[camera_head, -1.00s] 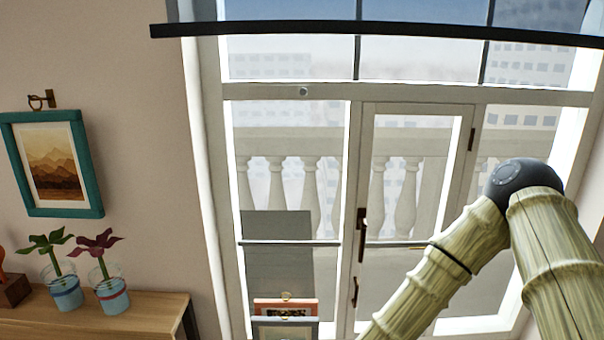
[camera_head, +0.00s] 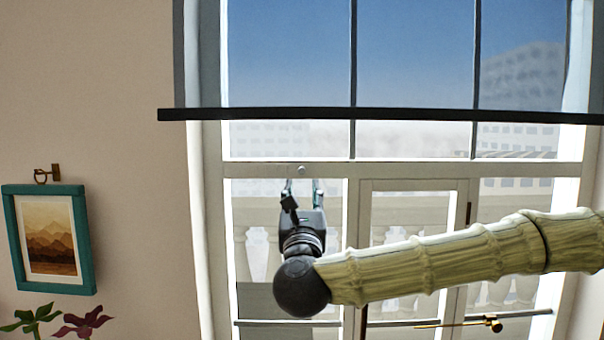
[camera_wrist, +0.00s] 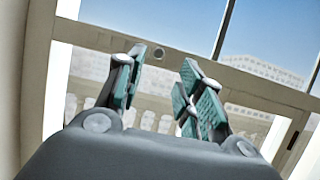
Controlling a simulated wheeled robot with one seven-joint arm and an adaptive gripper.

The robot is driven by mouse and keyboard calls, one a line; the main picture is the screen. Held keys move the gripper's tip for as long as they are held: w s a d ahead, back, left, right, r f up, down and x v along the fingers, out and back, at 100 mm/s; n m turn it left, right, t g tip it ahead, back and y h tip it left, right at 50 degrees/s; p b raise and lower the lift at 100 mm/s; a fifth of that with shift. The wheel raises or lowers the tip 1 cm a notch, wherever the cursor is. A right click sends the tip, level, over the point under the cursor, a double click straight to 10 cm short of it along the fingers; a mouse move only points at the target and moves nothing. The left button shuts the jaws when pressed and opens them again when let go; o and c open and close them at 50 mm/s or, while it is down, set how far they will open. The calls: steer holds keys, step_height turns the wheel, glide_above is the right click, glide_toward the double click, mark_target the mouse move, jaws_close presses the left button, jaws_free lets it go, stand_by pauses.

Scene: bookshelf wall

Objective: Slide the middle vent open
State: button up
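A tall window stands ahead, with panes split by frame bars. A small round knob (camera_head: 301,170) sits on its pale horizontal rail (camera_head: 400,171); it also shows in the wrist view (camera_wrist: 158,53). I cannot tell for sure which part is the middle vent; a row of low panes (camera_head: 410,140) lies just above this rail. My gripper (camera_head: 303,188) points up, with its tips just below the knob in the head view. In the wrist view my gripper (camera_wrist: 160,85) has its two teal-padded fingers apart, nothing between them, and the knob beyond. I see no contact.
A glazed door (camera_head: 412,200) is below the rail, partly behind my arm. A brass rod-like piece (camera_head: 488,323) shows at lower right. A teal-framed picture (camera_head: 48,240) hangs on the left wall above potted plants (camera_head: 80,324).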

mark_target(302, 171)
steer(key=p+x, duration=0.3)
steer(key=x, duration=0.4)
steer(key=shift+w+r, duration=0.2)
steer(key=shift+w, duration=0.2)
steer(key=shift+w+r+p, duration=0.15)
steer(key=shift+w+p, duration=0.35)
steer(key=shift+w, duration=0.2)
jaws_close()
